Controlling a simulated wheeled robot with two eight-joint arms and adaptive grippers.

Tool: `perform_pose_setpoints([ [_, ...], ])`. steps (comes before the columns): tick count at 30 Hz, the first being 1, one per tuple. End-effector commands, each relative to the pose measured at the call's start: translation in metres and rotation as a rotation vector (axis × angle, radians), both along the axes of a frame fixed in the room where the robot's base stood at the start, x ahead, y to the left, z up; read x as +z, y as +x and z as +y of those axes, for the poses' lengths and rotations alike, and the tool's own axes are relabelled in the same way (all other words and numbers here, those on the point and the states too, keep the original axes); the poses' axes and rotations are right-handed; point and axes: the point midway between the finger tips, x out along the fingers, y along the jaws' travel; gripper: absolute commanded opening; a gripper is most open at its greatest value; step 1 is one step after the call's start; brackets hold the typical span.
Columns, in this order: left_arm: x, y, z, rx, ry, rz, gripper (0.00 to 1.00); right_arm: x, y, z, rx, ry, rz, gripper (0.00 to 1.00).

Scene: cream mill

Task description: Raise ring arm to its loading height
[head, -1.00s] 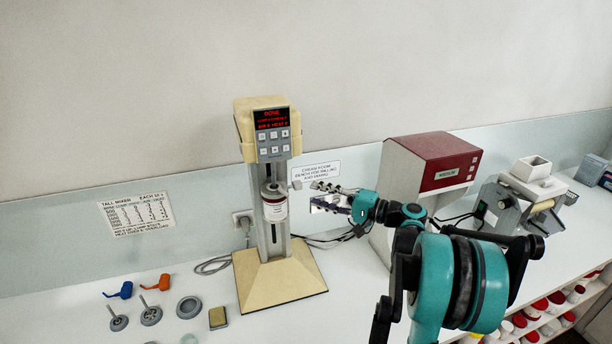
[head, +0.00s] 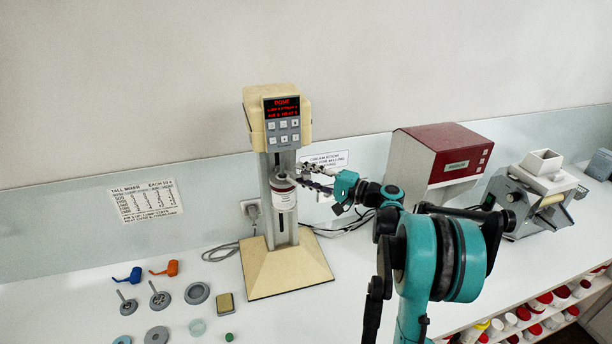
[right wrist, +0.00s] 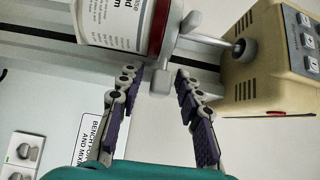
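The tall cream mixer (head: 286,265) stands on the bench, its red display (head: 282,107) lit. Its ring arm (head: 283,183) holds a white labelled jar (head: 284,201) upright partway up the grey column. In the right wrist view the jar (right wrist: 115,22) appears sideways, with a red band beside the grey ring arm and its stubby handle (right wrist: 162,80). My right gripper (head: 308,174) is just right of the ring arm. In the right wrist view its purple-padded fingers (right wrist: 156,88) are apart, with the handle's end between their tips and gaps at both sides. My left gripper is out of view.
A red-topped machine (head: 440,160) and a grey mill with a white hopper (head: 541,165) stand to the right. Discs, stirrers, a blue part (head: 130,279) and an orange part (head: 166,269) lie left of the mixer base. A cable runs behind the mixer.

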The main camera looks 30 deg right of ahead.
Motion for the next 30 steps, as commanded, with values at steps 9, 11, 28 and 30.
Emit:
perform_pose_setpoints([
  [9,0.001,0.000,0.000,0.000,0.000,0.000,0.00,0.001,0.000,0.000,0.000,0.000,0.000,0.00],
  [11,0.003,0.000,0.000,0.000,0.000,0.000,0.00,0.006,0.000,0.000,0.000,0.001,-0.001,0.00],
  [28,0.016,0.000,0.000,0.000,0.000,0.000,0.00,0.036,0.000,0.000,0.000,0.001,-0.001,0.37],
  [30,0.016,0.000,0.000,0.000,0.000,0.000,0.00,0.036,0.000,0.000,0.000,0.001,-0.001,0.38],
])
